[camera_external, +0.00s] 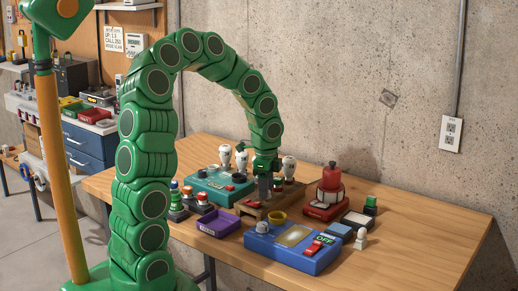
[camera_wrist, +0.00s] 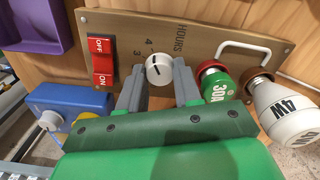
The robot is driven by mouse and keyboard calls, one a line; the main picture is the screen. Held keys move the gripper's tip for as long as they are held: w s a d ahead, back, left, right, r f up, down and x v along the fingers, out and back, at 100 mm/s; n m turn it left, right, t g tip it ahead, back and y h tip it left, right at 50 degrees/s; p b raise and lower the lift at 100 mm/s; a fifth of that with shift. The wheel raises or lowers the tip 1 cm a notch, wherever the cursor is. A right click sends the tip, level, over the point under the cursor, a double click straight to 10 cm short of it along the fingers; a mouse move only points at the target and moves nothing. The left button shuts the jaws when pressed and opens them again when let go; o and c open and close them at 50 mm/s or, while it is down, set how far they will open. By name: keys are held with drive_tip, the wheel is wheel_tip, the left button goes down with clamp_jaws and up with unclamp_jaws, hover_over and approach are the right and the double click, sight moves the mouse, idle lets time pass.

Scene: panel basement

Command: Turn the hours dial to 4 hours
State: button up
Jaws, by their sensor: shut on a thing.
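The hours dial (camera_wrist: 160,69) is a white round knob with a short black pointer line, on a brown panel (camera_wrist: 205,37) marked HOURS. The figures 3 and 4 show up and left of the knob. The pointer line slants toward the upper left, but I cannot tell exactly which figure it meets. My gripper (camera_wrist: 160,84) is shut on the dial, one grey finger on each side of it. In the external view my gripper (camera_external: 264,186) reaches down to the brown panel (camera_external: 256,212); the dial itself is hidden there.
A red OFF/ON switch (camera_wrist: 102,62) sits left of the dial. A green-and-red fixture marked 30A (camera_wrist: 215,82), a white 4W bulb (camera_wrist: 288,112) and a white handle (camera_wrist: 243,48) are to the right. A blue box (camera_external: 294,243) and purple tray (camera_external: 218,222) stand close by.

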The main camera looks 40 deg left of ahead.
drive_tip(key=o, duration=0.8)
drive_tip(key=shift+c, duration=0.2)
wheel_tip(320, 180, up, 7)
drive_tip(key=shift+r, duration=0.35)
